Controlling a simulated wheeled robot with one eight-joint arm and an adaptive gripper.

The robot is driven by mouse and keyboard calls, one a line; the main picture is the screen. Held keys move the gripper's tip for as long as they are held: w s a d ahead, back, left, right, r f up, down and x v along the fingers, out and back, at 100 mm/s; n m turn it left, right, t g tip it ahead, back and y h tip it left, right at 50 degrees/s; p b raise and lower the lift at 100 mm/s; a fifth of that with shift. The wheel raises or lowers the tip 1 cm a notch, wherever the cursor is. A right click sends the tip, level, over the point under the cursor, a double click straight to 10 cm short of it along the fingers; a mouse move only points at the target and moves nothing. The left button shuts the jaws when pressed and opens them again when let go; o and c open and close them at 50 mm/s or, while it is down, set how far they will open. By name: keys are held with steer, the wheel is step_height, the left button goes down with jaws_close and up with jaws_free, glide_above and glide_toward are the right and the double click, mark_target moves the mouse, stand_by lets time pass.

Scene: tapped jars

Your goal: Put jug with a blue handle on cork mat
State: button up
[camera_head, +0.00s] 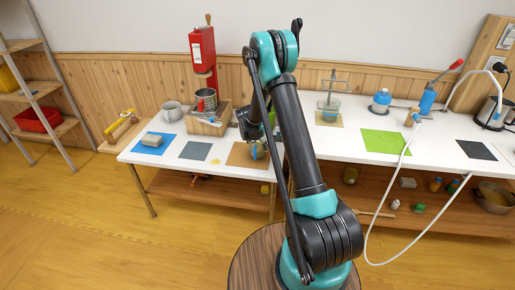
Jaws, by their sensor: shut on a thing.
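My gripper (255,138) is at the left table, low over a brown cork-coloured mat (236,160) near the front edge, and is partly hidden by my arm. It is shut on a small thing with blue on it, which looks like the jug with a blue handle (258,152). The jug appears upright over the right part of the mat. I cannot tell whether it touches the mat.
A red machine (202,50) with a metal pot stands behind the mat. A grey mat (195,151) and a blue mat (153,144) with a grey block lie to the left. A glass jar (329,104) stands to the right, beyond my arm. A green mat (385,145) is bare.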

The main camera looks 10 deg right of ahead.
steer(key=shift+f, duration=0.55)
steer(key=shift+f, duration=0.1)
steer(key=o, duration=1.5)
